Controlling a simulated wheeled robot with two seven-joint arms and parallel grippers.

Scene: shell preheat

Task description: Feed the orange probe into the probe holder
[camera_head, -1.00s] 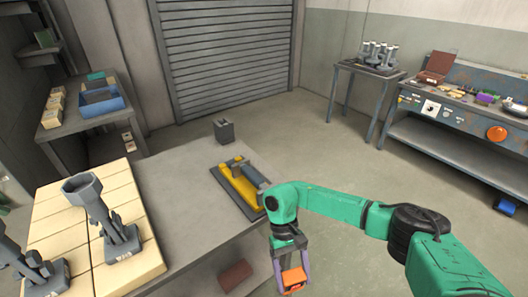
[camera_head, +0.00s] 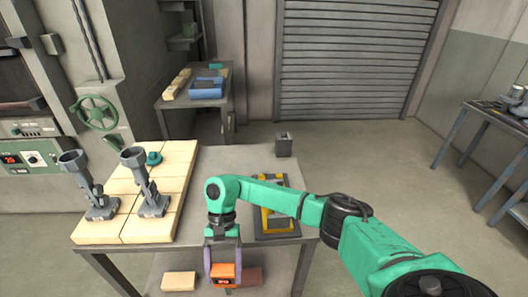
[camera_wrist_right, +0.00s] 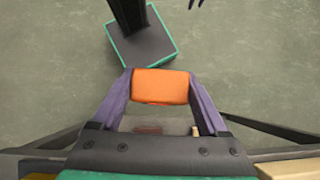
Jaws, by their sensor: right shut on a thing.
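The orange probe (camera_head: 223,272) shows as an orange block between the purple fingers of my right gripper (camera_head: 223,266). The gripper is shut on it and points down in front of the table's front edge. In the right wrist view the orange probe (camera_wrist_right: 161,86) spans the gap between the fingertips (camera_wrist_right: 161,90), with floor beyond. A small dark grey block (camera_head: 284,146) with an upright part stands at the table's back right; it may be the probe holder, but I cannot tell for sure. My left gripper is not clearly seen.
The grey table (camera_head: 220,160) has cream tiles (camera_head: 180,160) at left with two grey stands (camera_head: 148,185) (camera_head: 92,190) and a green knob (camera_head: 153,158). A lower shelf holds a cream block (camera_head: 178,281) and a dark red block (camera_head: 250,277).

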